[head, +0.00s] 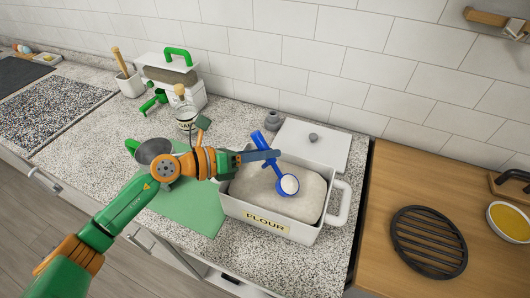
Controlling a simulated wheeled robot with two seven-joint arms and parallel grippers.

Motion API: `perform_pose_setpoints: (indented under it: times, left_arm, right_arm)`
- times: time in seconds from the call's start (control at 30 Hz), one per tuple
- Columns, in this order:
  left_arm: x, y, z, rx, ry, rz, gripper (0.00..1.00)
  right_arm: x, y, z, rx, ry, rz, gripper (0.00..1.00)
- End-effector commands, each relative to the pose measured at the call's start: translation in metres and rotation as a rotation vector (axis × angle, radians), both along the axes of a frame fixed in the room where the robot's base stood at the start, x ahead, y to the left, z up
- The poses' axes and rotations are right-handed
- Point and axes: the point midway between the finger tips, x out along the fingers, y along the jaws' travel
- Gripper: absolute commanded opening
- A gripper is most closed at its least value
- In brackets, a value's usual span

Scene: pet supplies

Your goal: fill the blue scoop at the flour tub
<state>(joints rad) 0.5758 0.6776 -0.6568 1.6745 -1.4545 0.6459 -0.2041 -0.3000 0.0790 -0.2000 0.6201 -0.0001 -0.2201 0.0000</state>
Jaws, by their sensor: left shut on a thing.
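The white flour tub (337,202) stands open on the speckled counter, labelled FLOUR and full of pale flour (262,189). The blue scoop (289,185) is over the flour, its bowl holding a white heap. I cannot tell whether the bowl touches the flour's surface. My left gripper (272,156) is shut on the scoop's handle, above the tub's back left part. The handle's upper end sticks up behind the fingers. My right gripper is not in view.
A white lid (313,143) with a grey knob lies behind the tub. A green mat (190,208) and a grey bowl (153,150) are at the left. A wooden counter with a black trivet (428,242) and a yellow-filled bowl (509,221) is at the right.

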Motion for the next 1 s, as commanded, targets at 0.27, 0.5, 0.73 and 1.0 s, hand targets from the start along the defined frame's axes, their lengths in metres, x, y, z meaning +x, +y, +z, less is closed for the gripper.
perform_pose_setpoints:
  times: [0.27, 0.5, 0.73, 1.0]
  left_arm:
    - [0.002, 0.003, 0.031, 0.000, 0.000, 0.001, 0.00]
    - [0.009, 0.015, 0.024, -0.110, 0.066, 0.003, 0.00]
    - [0.016, 0.027, 0.030, -0.231, 0.137, 0.002, 0.00]
    - [0.024, 0.040, 0.033, -0.364, 0.218, 0.000, 0.00]
  right_arm:
    - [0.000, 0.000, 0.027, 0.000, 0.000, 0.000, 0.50]
    - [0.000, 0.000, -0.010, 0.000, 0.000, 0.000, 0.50]
    - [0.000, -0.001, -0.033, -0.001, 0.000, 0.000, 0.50]
    - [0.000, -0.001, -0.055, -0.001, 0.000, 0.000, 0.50]
